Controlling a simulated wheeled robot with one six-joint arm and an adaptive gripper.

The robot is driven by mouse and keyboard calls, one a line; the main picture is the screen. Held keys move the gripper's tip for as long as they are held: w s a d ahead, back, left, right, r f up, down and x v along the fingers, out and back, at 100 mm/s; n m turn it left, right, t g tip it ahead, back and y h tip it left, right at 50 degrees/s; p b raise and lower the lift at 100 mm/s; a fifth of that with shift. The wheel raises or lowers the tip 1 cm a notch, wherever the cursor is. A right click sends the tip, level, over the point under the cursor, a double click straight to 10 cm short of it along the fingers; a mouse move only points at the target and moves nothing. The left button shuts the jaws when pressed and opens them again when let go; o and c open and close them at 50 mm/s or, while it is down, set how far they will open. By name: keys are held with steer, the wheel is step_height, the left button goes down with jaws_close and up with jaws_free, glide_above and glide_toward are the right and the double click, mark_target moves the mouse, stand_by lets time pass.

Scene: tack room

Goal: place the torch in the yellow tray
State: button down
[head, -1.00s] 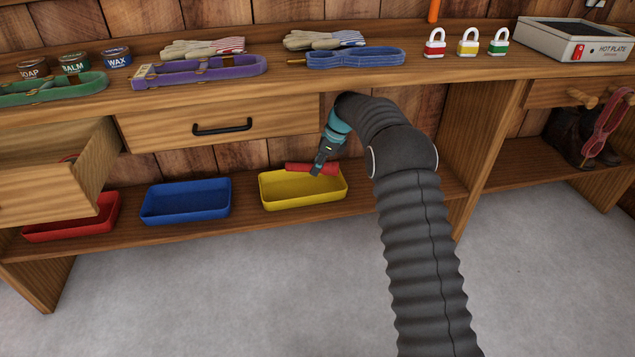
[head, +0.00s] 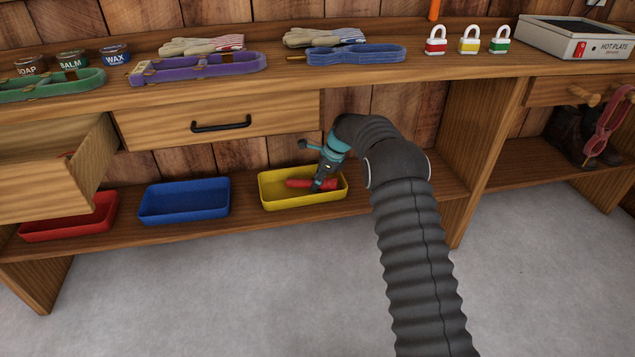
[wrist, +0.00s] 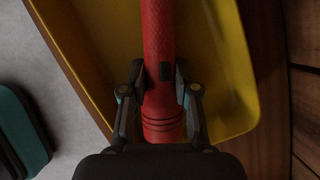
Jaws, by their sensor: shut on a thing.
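The yellow tray (head: 275,204) stands on the low shelf under the bench, and its wall fills much of the wrist view (wrist: 233,70). The red torch (head: 298,183) lies lengthwise within the tray's outline, low and inside its rim. In the wrist view the torch (wrist: 158,40) runs up between the fingers, with a dark button on its side. My gripper (head: 318,186) is shut on the torch, with a finger on each side of its body. I cannot tell whether the torch touches the tray floor.
A blue tray (head: 185,216) and a red tray (head: 70,231) stand to the left on the same shelf. An open drawer (head: 45,190) juts out above the red tray. The closed drawer (head: 260,105) and bench top are above my gripper.

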steer(key=c, duration=0.9)
jaws_free()
steer(key=shift+o, duration=0.2)
steer(key=shift+p+v, duration=0.6)
steer(key=shift+v, duration=3.2)
